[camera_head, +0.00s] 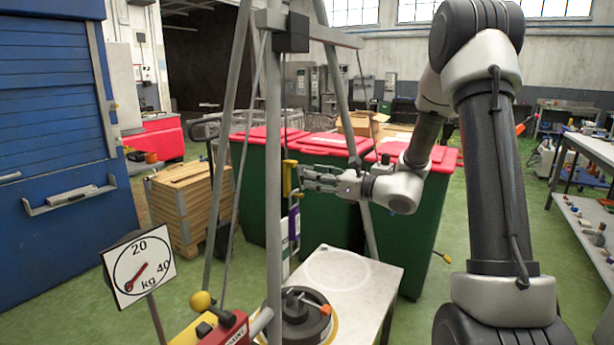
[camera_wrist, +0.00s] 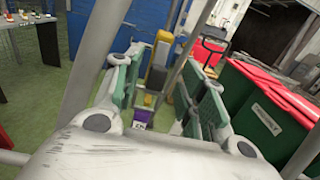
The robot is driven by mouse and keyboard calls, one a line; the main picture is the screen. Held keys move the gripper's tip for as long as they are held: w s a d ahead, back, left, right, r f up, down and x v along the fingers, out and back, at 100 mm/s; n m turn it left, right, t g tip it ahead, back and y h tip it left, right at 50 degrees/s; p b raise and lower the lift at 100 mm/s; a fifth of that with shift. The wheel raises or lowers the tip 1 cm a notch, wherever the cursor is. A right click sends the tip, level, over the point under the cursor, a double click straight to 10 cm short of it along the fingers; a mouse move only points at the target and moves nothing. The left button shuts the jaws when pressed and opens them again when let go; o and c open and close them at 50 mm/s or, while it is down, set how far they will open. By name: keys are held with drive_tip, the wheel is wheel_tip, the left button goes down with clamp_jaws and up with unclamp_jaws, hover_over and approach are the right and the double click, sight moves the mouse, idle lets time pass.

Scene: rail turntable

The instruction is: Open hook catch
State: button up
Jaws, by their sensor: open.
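A slim upright yellow piece (camera_head: 288,177) hangs beside the grey frame post in the head view, with a white and purple part (camera_head: 294,225) below it. In the wrist view the yellow piece (camera_wrist: 163,46) has a grey block under it, and the purple part (camera_wrist: 143,114) shows lower. I cannot tell which part is the hook catch. My gripper (camera_head: 307,179) points left at the yellow piece from its right side. In the wrist view its green-padded fingers (camera_wrist: 157,82) are spread, with the yellow and grey piece showing between them. I see no clear contact.
Grey frame posts (camera_head: 273,200) stand close to the gripper. Below is a white table (camera_head: 370,290) with a dark round device (camera_head: 305,325). Green bins with red lids (camera_head: 330,142) stand behind.

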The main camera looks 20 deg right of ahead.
drive_tip(key=shift+x, duration=1.65)
clamp_jaws()
